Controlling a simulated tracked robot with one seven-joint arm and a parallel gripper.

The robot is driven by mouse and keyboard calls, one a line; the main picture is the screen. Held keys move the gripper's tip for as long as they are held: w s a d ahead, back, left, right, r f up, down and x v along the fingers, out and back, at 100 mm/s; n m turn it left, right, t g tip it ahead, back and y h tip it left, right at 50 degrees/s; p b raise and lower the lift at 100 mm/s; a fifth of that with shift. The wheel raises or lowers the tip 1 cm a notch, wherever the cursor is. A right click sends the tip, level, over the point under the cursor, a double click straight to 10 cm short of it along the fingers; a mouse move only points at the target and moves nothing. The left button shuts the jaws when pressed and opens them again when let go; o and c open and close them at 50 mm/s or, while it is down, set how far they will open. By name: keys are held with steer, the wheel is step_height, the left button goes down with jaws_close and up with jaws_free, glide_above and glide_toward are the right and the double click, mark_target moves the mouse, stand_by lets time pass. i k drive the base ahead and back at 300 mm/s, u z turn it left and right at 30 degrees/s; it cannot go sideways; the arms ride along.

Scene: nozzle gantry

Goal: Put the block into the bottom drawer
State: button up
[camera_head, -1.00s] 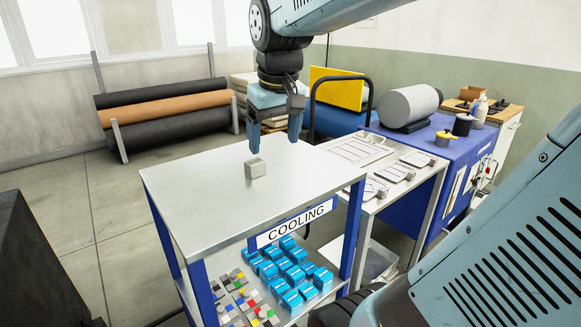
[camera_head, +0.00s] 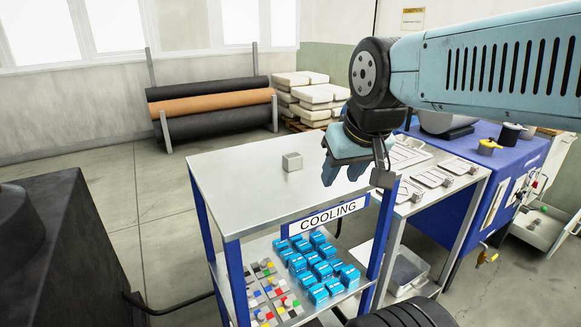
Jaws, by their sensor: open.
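A small light-grey block (camera_head: 292,161) sits on the grey metal top of the cart marked COOLING (camera_head: 240,195). My gripper (camera_head: 344,174) is to the right of the block, over the right part of the cart top. It is apart from the block, with its blue fingers pointing down and nothing seen between them.
The cart's lower shelf holds several blue boxes (camera_head: 312,262) and small coloured parts (camera_head: 268,285). A table with flat plates (camera_head: 433,178) and a blue bench (camera_head: 500,165) stand right. A dark block-like body (camera_head: 85,260) is at left. Floor between is open.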

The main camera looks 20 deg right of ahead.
mark_target(542, 217)
steer(key=z, duration=0.5)
steer(key=k, duration=1.1)
steer(key=z, duration=0.75)
steer(key=i, duration=1.3)
steer(key=u, duration=0.6)
